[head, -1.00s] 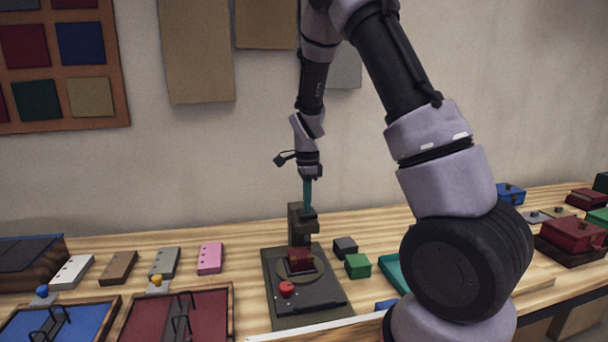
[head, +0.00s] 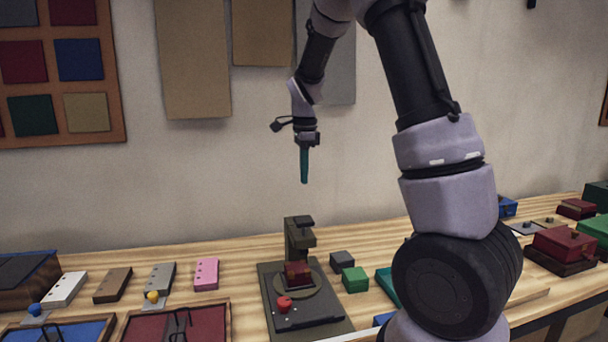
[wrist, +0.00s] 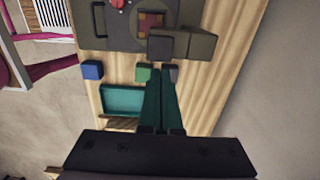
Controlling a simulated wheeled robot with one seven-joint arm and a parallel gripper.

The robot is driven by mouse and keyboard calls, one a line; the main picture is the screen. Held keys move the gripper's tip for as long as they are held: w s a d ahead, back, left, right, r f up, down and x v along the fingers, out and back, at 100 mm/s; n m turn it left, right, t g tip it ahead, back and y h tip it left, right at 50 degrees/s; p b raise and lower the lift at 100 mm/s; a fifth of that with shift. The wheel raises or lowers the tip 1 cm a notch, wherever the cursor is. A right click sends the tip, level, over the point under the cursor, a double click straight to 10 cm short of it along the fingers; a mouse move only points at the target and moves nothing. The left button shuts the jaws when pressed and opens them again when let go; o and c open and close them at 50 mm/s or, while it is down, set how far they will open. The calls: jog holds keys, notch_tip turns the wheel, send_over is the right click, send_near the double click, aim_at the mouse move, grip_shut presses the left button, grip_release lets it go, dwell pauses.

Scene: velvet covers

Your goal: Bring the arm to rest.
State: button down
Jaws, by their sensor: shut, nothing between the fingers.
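My gripper (head: 304,181) hangs in the air above the small press machine, pointing down, its teal fingers together and empty. In the wrist view my gripper (wrist: 162,130) shows with its two green fingers side by side and nothing between them. The press (head: 299,312) stands on the wooden bench, with a red block (head: 298,272) on its round plate and a red knob (head: 284,304) in front. The press also shows at the top of the wrist view (wrist: 100,38). My fingers are well clear of it.
A green block (head: 355,279) and a dark grey block (head: 342,262) sit right of the press. A teal tray (wrist: 122,100) lies near them. Left are framed trays (head: 175,323) and several small coloured plates. Red boxes (head: 563,243) stand at the right. The air around my gripper is free.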

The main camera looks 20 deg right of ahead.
dwell(0.4)
jog(key=s+d+r+n+t+y, duration=0.25)
jog(key=s+r+n, duration=0.45)
jog(key=s+r, duration=0.55)
jog(key=s+r+n+t, duration=0.2)
jog(key=s+n+t, duration=0.2)
jog(key=s+n, duration=0.3)
jog(key=s, duration=0.5)
jog(key=shift+s+d, duration=0.25)
